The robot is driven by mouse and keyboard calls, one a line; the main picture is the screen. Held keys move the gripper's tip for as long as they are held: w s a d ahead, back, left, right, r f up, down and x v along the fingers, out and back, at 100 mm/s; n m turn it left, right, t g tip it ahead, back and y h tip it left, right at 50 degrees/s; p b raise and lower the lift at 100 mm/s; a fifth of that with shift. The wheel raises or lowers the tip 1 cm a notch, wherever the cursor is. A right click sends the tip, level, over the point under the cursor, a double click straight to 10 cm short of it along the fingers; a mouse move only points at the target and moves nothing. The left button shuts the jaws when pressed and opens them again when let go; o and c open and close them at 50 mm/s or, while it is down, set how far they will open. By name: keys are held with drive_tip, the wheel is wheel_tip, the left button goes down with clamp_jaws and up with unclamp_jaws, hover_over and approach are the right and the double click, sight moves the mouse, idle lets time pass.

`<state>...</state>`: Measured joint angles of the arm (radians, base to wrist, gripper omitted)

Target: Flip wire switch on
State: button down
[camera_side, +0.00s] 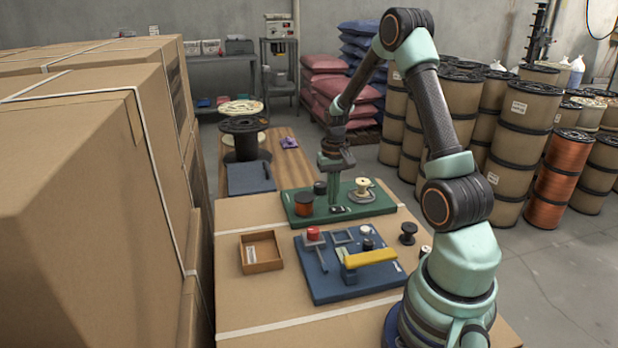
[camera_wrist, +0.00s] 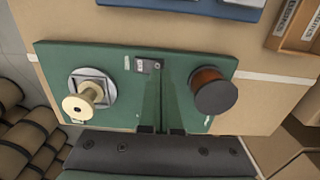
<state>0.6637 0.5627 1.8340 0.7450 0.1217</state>
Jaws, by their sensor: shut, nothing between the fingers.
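The wire switch (camera_side: 338,209) is a small dark and grey block on the green board (camera_side: 378,206). It also shows in the wrist view (camera_wrist: 149,66), near the board's edge, between two spools. My gripper (camera_side: 335,194) is shut and empty, pointing down over the green board close to the switch. In the wrist view, my gripper (camera_wrist: 160,88) reaches up the picture toward the switch. I cannot tell whether the fingertips touch it. The lever's exact position is too small to read.
A copper spool (camera_side: 303,204) and a cream spool (camera_side: 361,186) flank the switch. Large cartons (camera_side: 100,190) stand at left.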

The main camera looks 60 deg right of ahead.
sight(332, 208)
drive_tip(key=shift+f, duration=0.9)
idle(0.4)
drive_tip(key=shift+r, duration=3.5)
